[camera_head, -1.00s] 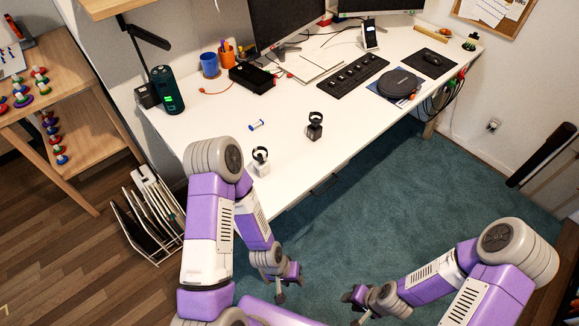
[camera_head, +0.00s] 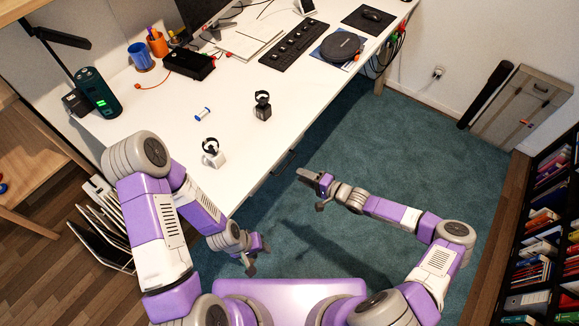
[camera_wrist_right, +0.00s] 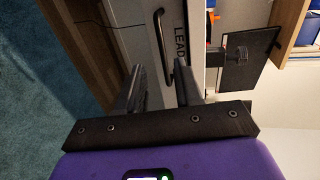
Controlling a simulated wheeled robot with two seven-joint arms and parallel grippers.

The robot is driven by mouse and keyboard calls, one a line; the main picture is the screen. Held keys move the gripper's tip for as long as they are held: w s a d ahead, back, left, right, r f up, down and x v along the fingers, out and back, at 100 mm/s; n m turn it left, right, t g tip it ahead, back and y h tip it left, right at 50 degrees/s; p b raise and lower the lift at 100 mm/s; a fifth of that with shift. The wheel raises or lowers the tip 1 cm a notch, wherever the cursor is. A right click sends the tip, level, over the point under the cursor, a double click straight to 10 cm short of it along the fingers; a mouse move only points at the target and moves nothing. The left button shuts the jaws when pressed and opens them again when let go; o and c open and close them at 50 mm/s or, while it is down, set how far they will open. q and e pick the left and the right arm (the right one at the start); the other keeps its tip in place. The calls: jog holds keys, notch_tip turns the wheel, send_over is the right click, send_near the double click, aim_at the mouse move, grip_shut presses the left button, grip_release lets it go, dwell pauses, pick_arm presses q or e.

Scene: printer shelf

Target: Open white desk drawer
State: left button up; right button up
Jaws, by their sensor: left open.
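The white desk (camera_head: 240,125) runs diagonally across the head view, and its drawer front is mostly hidden under the top edge. In the right wrist view a pale drawer front (camera_wrist_right: 143,45) shows with a black bar handle (camera_wrist_right: 158,22). My right gripper (camera_head: 305,190) is beside the desk's front edge; in the wrist view its two dark fingers (camera_wrist_right: 160,66) are apart, with nothing between them. The handle lies beyond the fingertips, roughly in line with the gap. My left gripper (camera_head: 259,256) is open and empty over the carpet, below the desk's near corner.
Two watch stands (camera_head: 262,106), a battery-like cylinder (camera_head: 203,114), a keyboard (camera_head: 293,44) and a dark green speaker (camera_head: 98,92) are on the desk. A file rack (camera_head: 100,235) stands at lower left. The teal carpet (camera_head: 400,165) is clear; a bookshelf (camera_head: 540,235) is at right.

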jog(key=b+x, duration=0.2)
jog(key=x, duration=0.5)
jog(key=shift+w, duration=0.5)
jog(key=shift+d+r, duration=0.1)
jog(key=shift+c, duration=0.2)
grip_shut()
dwell(0.7)
